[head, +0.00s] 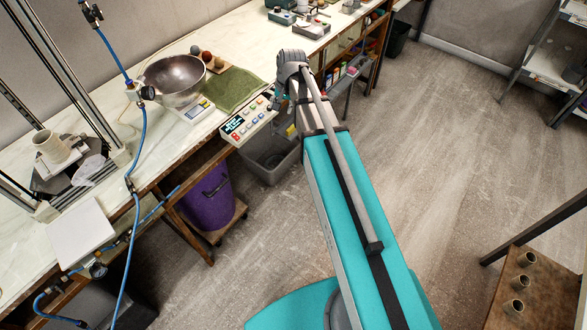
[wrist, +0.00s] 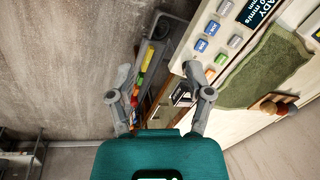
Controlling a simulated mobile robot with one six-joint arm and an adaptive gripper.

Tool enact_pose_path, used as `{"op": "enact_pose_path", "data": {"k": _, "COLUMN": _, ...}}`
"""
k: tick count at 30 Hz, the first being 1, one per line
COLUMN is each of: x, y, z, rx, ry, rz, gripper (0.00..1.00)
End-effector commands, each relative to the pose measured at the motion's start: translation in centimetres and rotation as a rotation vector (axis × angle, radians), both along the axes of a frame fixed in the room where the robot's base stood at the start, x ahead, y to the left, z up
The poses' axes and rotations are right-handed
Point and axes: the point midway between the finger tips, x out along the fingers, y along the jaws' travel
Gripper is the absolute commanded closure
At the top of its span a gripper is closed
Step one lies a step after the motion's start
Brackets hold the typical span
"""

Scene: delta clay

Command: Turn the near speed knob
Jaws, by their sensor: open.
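A pale control panel (head: 243,137) with a small display and several buttons sits at the table's front edge in the head view. In the wrist view the panel (wrist: 201,29) shows blue, grey, green and orange-red buttons (wrist: 210,73). I cannot tell any of these controls to be the near speed knob. My gripper (head: 276,99) is beside the panel's right end in the head view. In the wrist view my gripper (wrist: 160,95) is open and empty, with its right finger close to the panel's corner. I cannot tell whether it touches.
A green cloth (head: 231,89), a metal bowl (head: 175,78) on a scale and a board with small balls lie behind the panel. A grey bin (head: 267,157) and a purple bucket (head: 208,203) stand below the table.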

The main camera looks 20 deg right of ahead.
Motion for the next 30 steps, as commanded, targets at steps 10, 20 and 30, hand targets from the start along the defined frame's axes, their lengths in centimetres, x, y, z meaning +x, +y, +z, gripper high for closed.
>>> {"op": "enact_pose_path", "data": {"k": 10, "x": -4.8, "y": 0.7, "z": -2.3, "rx": -0.053, "ry": 0.019, "rz": 0.126, "gripper": 0.34}}
{"op": "enact_pose_path", "data": {"k": 20, "x": -9.0, "y": 1.1, "z": -4.2, "rx": -0.099, "ry": 0.04, "rz": 0.245, "gripper": 0.34}}
{"op": "enact_pose_path", "data": {"k": 30, "x": -13.4, "y": 1.4, "z": -6.0, "rx": -0.143, "ry": 0.064, "rz": 0.369, "gripper": 0.34}}
